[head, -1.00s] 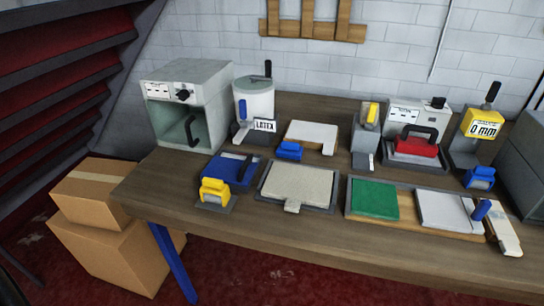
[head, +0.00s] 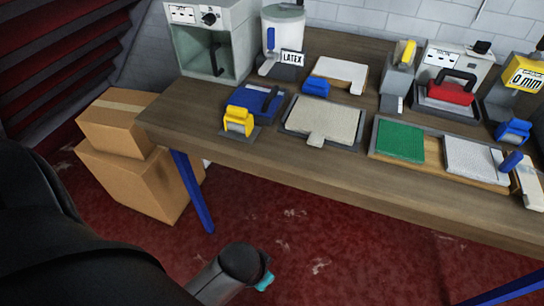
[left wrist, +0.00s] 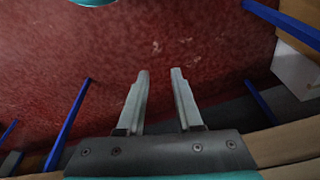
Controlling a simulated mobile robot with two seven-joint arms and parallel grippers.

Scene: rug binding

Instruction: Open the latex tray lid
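A blue tray with a blue lid and a dark handle (head: 259,102) sits on the workbench, left of centre in the head view. It appears to be the latex tray, and its lid looks shut. Behind it stands a white canister with a LATEX label (head: 292,58). My left gripper (left wrist: 160,74) is open and empty in the left wrist view, with two grey fingers apart over the red floor. In the head view my left arm comes in at the lower left, below and in front of the bench. My right gripper is not in view.
A yellow-handled tool (head: 238,120) stands just in front of the blue tray. A beige pad (head: 325,118) lies to its right, and a grey open-fronted box (head: 213,40) stands behind. Cardboard boxes (head: 130,175) are stacked by the bench's left end. The floor before the bench is clear.

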